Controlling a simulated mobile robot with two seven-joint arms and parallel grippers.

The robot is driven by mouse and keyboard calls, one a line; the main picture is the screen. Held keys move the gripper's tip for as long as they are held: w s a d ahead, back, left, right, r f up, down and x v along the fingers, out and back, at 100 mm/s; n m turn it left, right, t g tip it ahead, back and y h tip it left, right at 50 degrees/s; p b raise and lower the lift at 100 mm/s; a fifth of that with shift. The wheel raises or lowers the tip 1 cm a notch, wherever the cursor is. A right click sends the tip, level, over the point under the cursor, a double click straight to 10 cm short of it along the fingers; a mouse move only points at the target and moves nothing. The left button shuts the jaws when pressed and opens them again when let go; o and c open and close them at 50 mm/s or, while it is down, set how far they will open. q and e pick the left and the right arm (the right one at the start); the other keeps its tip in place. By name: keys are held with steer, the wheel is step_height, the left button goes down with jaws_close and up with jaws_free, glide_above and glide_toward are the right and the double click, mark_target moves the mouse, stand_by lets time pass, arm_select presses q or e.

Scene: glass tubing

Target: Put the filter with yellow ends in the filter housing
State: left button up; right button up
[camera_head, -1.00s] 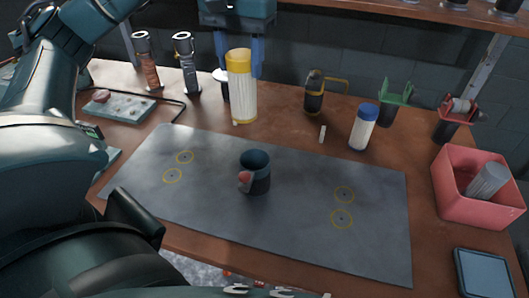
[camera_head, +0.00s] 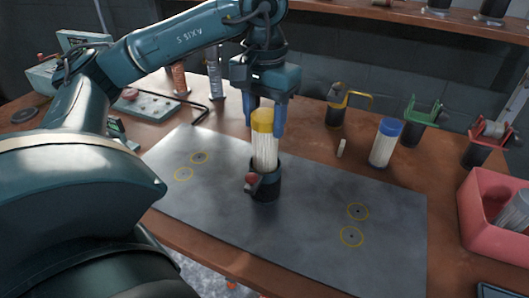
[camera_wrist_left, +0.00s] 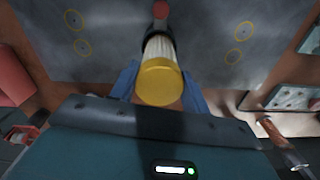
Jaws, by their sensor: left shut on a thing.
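The filter with yellow ends (camera_head: 265,153) is white and pleated, with a yellow cap on top. It stands about upright in my left gripper (camera_head: 266,127), whose blue fingers are on either side of its upper part. The filter housing (camera_head: 267,187), a dark cup with a red knob, stands on the grey mat. The filter's lower end is at the housing's mouth and is hidden; I cannot tell how deep it sits. In the left wrist view the yellow cap (camera_wrist_left: 159,82) faces the camera, with the housing beyond it. My right gripper is not in view.
A filter with a blue end (camera_head: 386,142) stands at the right, near a black and yellow holder (camera_head: 337,108) and a green one (camera_head: 425,118). A pink bin (camera_head: 485,220) is at the right edge. The grey mat (camera_head: 310,225) is clear around the housing.

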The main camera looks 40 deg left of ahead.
mark_target(264, 152)
arm_select(q)
step_height(264, 152, down, 3)
steer(key=shift+r, duration=0.15)
step_height(264, 152, down, 5)
stand_by(0.3)
steer(key=shift+f+b, duration=0.3)
steer(key=shift+b, duration=0.05)
steer(key=o, duration=1.2)
steer(key=shift+r, duration=0.15)
steer(key=shift+o, duration=0.2)
